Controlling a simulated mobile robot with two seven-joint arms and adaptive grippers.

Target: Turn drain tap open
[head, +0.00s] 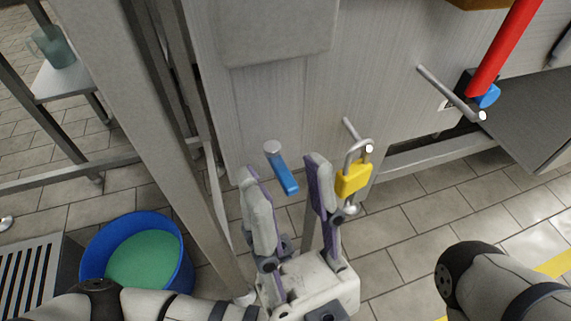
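A tap with a blue lever handle (287,179) and a round grey metal end (272,147) sticks out from the light panelled cabinet. The blue lever slants down to the right. My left gripper (281,178) is open, with its two fingers apart and pointing up toward the cabinet. In the picture the blue lever lies between the fingertips; I cannot tell whether either finger touches it. My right arm shows at the lower right, but its gripper is out of view.
A yellow padlock (353,180) hangs on a metal rod just right of my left gripper. A red handle (502,45) with a blue part is at the upper right. A blue bucket (178,225) with green contents stands at the lower left beside a metal post (150,130). A floor grate lies further left.

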